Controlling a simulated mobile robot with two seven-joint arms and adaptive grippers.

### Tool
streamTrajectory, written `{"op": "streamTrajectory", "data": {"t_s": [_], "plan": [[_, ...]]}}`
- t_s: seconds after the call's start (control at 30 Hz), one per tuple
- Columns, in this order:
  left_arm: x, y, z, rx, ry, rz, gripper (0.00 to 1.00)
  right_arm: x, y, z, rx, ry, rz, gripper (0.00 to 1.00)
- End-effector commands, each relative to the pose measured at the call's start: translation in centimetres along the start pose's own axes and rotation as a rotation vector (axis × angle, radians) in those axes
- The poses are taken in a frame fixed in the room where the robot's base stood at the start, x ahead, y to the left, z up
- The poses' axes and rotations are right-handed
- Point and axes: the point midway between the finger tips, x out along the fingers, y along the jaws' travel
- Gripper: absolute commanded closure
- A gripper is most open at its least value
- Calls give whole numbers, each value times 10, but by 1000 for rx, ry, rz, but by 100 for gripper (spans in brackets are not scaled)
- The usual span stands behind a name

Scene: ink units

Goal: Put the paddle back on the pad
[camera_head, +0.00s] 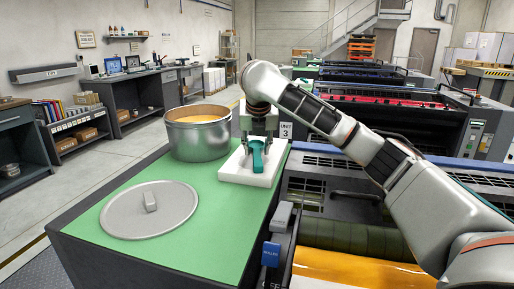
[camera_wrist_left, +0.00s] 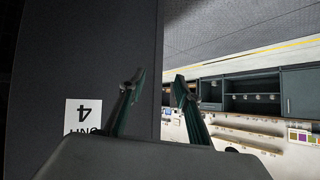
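The teal paddle (camera_head: 257,159) is at the white pad (camera_head: 233,175) on the green counter top. It appears to rest on the pad, though the gripper hides its upper part. My right gripper (camera_head: 258,146) is directly above the pad, pointing down, with its fingers apart on either side of the paddle's far part. It looks open; finger contact is too small to make out. My left gripper is not in the head view. In the left wrist view my left gripper (camera_wrist_left: 159,78) is open and empty, away from the paddle.
A metal pot (camera_head: 197,141) with orange-yellow contents stands beside the pad, to its left. A round grey lid (camera_head: 149,211) lies on the front of the green counter top (camera_head: 215,245). A press with an orange roller (camera_head: 350,268) is right of the counter.

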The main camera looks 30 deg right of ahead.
Motion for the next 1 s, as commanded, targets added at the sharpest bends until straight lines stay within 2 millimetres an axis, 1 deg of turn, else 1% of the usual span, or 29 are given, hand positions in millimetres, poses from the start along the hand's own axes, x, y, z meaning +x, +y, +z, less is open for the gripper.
{"op": "streamTrajectory", "data": {"t_s": [0.03,0.17,0.2,0.4,0.5,0.6,0.7,1.0], "plan": [[-2,-1,-6,-1,5,0,67,-10,0,3,1,-5,2,68],[-8,-1,-17,-9,12,3,67,-34,-1,5,1,-9,3,68],[-11,0,-19,-13,11,5,67,-43,0,5,0,-9,4,68],[-22,5,-21,-29,-3,17,67,-84,-1,5,2,-7,3,68],[-25,4,-26,-28,-2,16,67,-99,-1,4,2,-5,2,68],[-27,2,-32,-27,3,15,67,-110,-1,3,2,-3,1,68],[-28,1,-37,-26,8,13,67,-116,0,2,2,-2,1,68],[-27,-1,-43,-23,17,10,67,-118,0,0,2,1,0,68]]}}
